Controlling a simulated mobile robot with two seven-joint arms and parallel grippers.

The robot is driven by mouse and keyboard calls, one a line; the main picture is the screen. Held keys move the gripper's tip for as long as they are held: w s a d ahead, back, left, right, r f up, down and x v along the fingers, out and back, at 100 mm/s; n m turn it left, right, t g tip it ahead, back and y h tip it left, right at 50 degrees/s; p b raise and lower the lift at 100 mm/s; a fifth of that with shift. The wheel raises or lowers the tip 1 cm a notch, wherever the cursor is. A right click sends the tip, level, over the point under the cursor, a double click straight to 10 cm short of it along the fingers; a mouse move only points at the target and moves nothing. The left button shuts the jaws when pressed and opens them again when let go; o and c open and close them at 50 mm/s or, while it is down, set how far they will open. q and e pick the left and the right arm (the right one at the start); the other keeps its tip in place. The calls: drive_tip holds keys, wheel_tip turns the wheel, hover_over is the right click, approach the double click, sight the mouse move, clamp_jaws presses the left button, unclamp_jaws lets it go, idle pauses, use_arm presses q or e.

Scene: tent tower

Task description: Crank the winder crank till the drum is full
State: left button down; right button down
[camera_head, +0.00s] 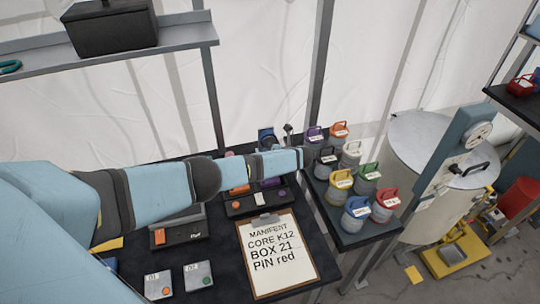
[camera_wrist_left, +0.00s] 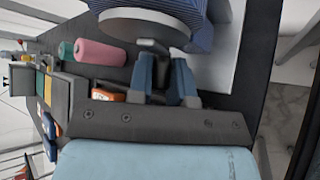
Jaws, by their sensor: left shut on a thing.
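The winder (camera_head: 267,138) stands at the back of the dark bench, partly hidden behind my left arm in the head view. In the left wrist view its drum (camera_wrist_left: 212,22) shows blue ribbed winding behind a pale round flange (camera_wrist_left: 140,28). The crank (camera_wrist_left: 152,45) is a grey piece in front of the flange. My left gripper (camera_wrist_left: 165,82) is shut on a dark part at the crank, which looks like its handle; the fingers hide most of it. How full the drum is cannot be told. My right gripper is in neither view.
A clipboard (camera_head: 275,256) reading "MANIFEST CORE K12 BOX 21 PIN red" lies on the bench. Several lidded canisters (camera_head: 357,212) stand at the right. A pink roll (camera_wrist_left: 100,52) and a green one (camera_wrist_left: 66,50) lie near my left gripper.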

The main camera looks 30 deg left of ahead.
use_arm(q)
drive_tip(key=shift+a+r+y, duration=0.15)
drive_tip(key=shift+r+y, duration=0.15)
drive_tip(key=shift+m, duration=0.3)
drive_tip(key=c, duration=1.1)
unclamp_jaws()
drive_tip(key=shift+o, duration=0.2)
drive_tip(key=shift+f, duration=0.1)
drive_tip(key=w+v, duration=0.1)
drive_tip(key=v, duration=1.2)
drive_tip(key=shift+s+d+b, duration=0.3)
drive_tip(key=shift+s+d, duration=0.05)
drive_tip(key=shift+d, duration=0.05)
